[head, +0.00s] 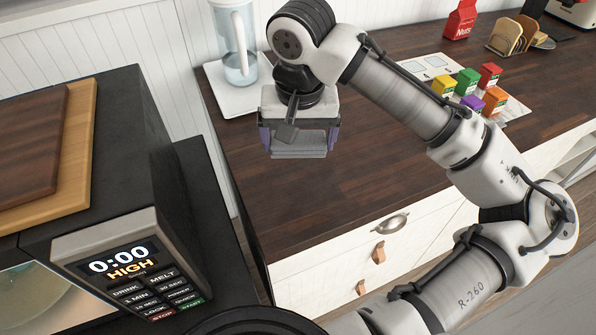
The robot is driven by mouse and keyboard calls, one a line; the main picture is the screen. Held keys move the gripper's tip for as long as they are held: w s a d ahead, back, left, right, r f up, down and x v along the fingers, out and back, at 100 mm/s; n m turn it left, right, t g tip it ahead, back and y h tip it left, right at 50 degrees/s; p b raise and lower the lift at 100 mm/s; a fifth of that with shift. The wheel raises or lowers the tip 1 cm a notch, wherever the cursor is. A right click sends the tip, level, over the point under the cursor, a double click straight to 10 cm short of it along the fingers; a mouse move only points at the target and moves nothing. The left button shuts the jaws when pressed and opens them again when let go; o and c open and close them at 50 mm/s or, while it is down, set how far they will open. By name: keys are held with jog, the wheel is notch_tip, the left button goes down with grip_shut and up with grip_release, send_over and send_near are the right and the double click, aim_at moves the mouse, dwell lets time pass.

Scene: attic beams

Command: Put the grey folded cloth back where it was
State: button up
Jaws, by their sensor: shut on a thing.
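The grey folded cloth (298,152) shows in the head view below my gripper (298,140), its layered edge facing me. The cloth appears to be over the left part of the dark wooden counter (330,195). I cannot tell whether it touches the counter or hangs above it. My gripper hides the cloth's upper part.
A glass pitcher (234,45) stands on a white board (222,92) at the back left. Colourful small boxes (468,82) stand on a pale sheet to the right. A microwave (130,235) with cutting boards (40,150) on top is at the left. The counter's front middle is bare.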

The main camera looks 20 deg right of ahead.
aim_at(298, 185)
notch_tip(298, 185, down, 10)
jog(key=shift+f+p, duration=0.2)
jog(key=shift+p, duration=0.2)
jog(key=o, duration=0.8)
jog(key=shift+c, duration=0.2)
jog(key=shift+r, duration=0.1)
jog(key=r, duration=0.4)
jog(key=s+r+b, duration=0.1)
jog(key=r, duration=0.6)
jog(key=shift+s+a+r+b, duration=0.25)
jog(key=shift+s+r+b, duration=0.05)
jog(key=shift+r+b, duration=0.1)
